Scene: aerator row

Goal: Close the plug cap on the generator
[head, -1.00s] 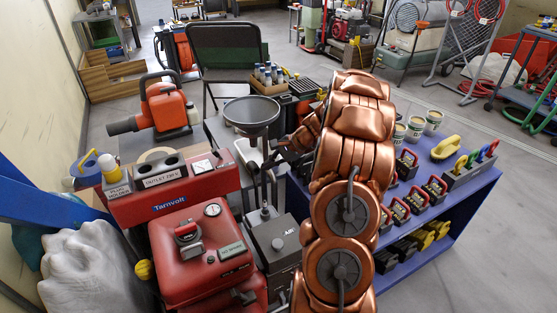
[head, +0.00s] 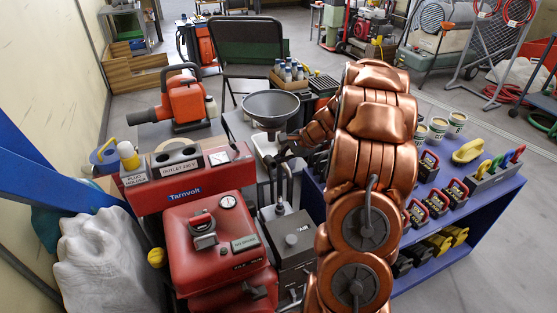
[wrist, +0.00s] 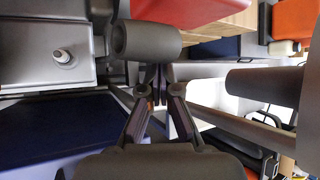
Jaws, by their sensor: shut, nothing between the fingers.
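The generator (head: 225,236) is the red Tarnvolt machine at the lower left of the head view. Its top panel carries an outlet block (head: 179,172) with two dark round fittings; I cannot tell whether one is the plug cap or how it stands. A dark filler cap (head: 203,238) and a gauge sit on the red tank. My gripper (head: 272,156) is right of the generator, beneath the funnel, apart from the outlet block. In the wrist view my gripper's fingers (wrist: 158,98) meet, shut and empty. A grey cylinder (wrist: 146,41) lies close to the fingertips there.
A grey funnel (head: 271,108) stands above my gripper. A dark box marked AIR (head: 296,255) stands between the generator and my arm. An orange blower (head: 186,100) is behind the generator. A blue bench (head: 473,215) with battery-like blocks is at the right. A blue beam (head: 60,160) crosses the left.

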